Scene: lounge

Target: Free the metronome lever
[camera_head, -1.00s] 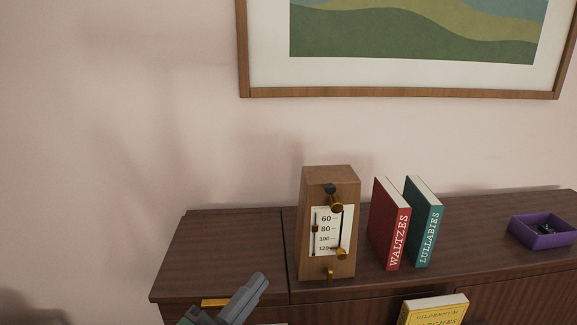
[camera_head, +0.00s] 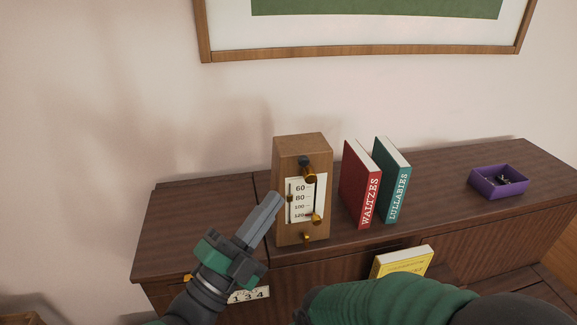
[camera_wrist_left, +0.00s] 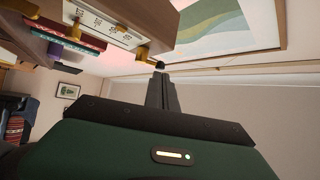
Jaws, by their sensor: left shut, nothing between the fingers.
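The wooden metronome (camera_head: 301,146) stands upright on the sideboard. Its white front scale (camera_head: 304,203) reads 60 to 120, with a lever in a dark slot: a brass knob with a black tip (camera_head: 310,172) at the top and a brass piece (camera_head: 316,218) lower down. Another brass knob (camera_head: 308,238) sits at its base. My left gripper (camera_head: 276,203) is shut and empty, its tip just left of the metronome's front; I cannot tell whether it touches. In the left wrist view the fingers (camera_wrist_left: 161,78) point toward the metronome (camera_wrist_left: 139,17). My right gripper is out of view.
A red book, Waltzes (camera_head: 360,186), and a teal book, Lullabies (camera_head: 392,180), stand right of the metronome. A purple tray (camera_head: 498,188) with small dark items is at the far right. A yellow book (camera_head: 403,261) shows below the sideboard top (camera_head: 205,218). A number plate (camera_head: 248,295) shows low in front.

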